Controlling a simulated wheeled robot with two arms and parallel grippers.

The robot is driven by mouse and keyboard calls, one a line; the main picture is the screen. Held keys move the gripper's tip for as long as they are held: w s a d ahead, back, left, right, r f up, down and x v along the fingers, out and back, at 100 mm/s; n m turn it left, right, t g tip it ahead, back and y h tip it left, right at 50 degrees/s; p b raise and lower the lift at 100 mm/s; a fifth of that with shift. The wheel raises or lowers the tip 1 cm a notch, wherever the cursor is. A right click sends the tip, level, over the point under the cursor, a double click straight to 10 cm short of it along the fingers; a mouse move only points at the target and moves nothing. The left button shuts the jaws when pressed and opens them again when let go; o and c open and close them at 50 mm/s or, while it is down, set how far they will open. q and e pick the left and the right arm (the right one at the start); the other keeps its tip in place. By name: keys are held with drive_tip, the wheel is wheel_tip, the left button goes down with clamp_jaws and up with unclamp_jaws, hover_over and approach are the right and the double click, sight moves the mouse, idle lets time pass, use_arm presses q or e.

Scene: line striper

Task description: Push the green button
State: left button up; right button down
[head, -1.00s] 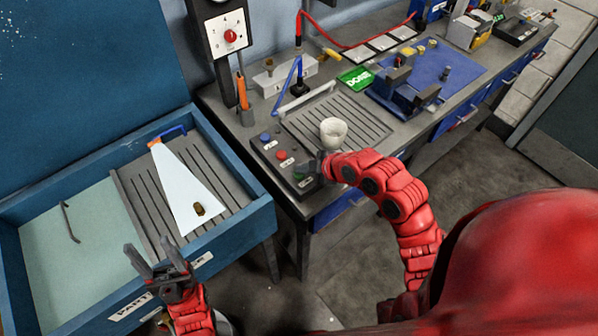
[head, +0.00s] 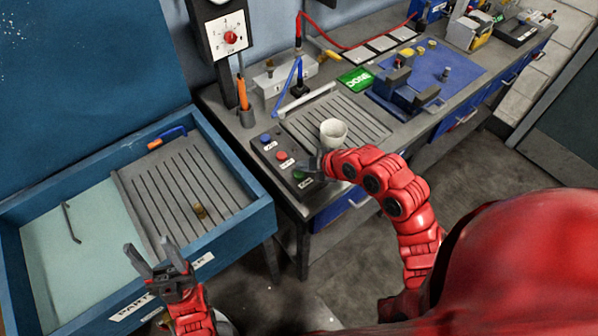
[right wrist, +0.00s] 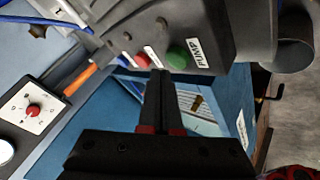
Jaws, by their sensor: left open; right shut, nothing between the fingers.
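The green button (head: 299,175) is the nearest of three on a dark control box, labelled in white. My right gripper (head: 314,165) is shut and empty, close beside the green button. In the right wrist view its fingertips (right wrist: 160,74) lie just left of and below the button; I cannot tell whether they touch it. My left gripper (head: 152,262) is open and empty in front of the blue tray.
A red button (head: 281,156) and a blue button (head: 265,138) share the box. A white cup (head: 333,132) stands on the slatted grate beside it. The blue tray (head: 235,221) at left holds a small brass piece (head: 200,210).

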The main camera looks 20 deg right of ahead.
sight(303, 176)
wheel_tip(303, 176, up, 6)
drive_tip(key=shift+f+p, duration=0.1)
drive_tip(key=shift+p, duration=1.1)
